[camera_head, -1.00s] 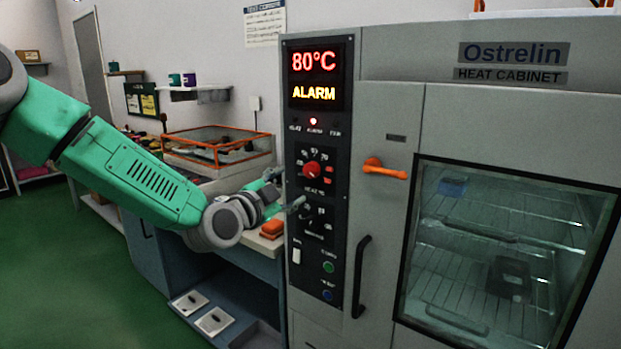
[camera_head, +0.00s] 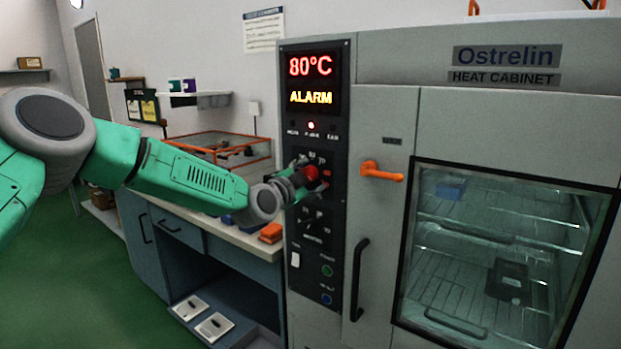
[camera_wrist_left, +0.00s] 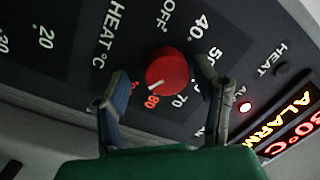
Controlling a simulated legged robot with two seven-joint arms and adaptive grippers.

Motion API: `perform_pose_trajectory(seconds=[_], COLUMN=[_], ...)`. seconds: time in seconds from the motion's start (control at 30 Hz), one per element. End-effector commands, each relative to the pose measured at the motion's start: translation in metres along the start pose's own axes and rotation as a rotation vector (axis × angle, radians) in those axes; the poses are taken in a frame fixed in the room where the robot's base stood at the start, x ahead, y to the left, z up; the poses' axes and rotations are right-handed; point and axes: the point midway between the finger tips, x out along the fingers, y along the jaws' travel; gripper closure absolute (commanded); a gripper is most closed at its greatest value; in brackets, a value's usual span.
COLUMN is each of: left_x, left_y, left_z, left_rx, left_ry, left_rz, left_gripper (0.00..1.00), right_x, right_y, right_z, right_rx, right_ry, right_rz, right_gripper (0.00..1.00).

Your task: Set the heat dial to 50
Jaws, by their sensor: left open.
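The red heat dial (camera_head: 312,173) is on the cabinet's black control panel (camera_head: 318,130). In the left wrist view the dial (camera_wrist_left: 167,70) has its white mark toward the red 80, with 70, 50 and 40 printed around it. My left gripper (camera_head: 301,176) is at the dial in the head view. In the left wrist view its open fingers (camera_wrist_left: 165,88) are on either side of the dial; I cannot tell whether they touch it. The display (camera_head: 311,80) reads 80°C and ALARM, with a lit red lamp. My right gripper is not in view.
An orange handle (camera_head: 382,171) sticks out right of the panel, and a black door handle (camera_head: 357,279) is below it. A second dial scale (camera_head: 315,222) is under the heat dial. An orange object (camera_head: 271,233) lies on the bench at left.

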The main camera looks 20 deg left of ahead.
Motion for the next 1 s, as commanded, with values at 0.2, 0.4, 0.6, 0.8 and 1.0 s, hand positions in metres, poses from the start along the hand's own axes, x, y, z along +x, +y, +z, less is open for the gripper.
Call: perform_pose_trajectory(seconds=[0.2, 0.4, 0.6, 0.8, 1.0], left_x=[-0.0008, -0.0006, -0.0004, -0.0004, -0.0004], left_y=[-0.0008, 0.0002, 0.0012, 0.0021, 0.0032], left_z=[0.0034, 0.0044, 0.0048, 0.0049, 0.0056], left_rx=[-0.002, -0.001, -0.004, -0.046, -0.159], left_ry=[-0.002, -0.007, -0.008, -0.011, -0.021], left_rz=[0.0, 0.0, 0.002, 0.008, 0.019], left_gripper=[0.93, 0.94, 0.93, 0.93, 0.93], right_x=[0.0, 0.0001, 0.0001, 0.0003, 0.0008], right_y=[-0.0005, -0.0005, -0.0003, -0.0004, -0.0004], right_z=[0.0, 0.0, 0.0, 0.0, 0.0], right_rx=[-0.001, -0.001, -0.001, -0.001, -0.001], right_ry=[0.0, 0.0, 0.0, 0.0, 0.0], right_rz=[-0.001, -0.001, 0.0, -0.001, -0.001], right_gripper=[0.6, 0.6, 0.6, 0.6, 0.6])
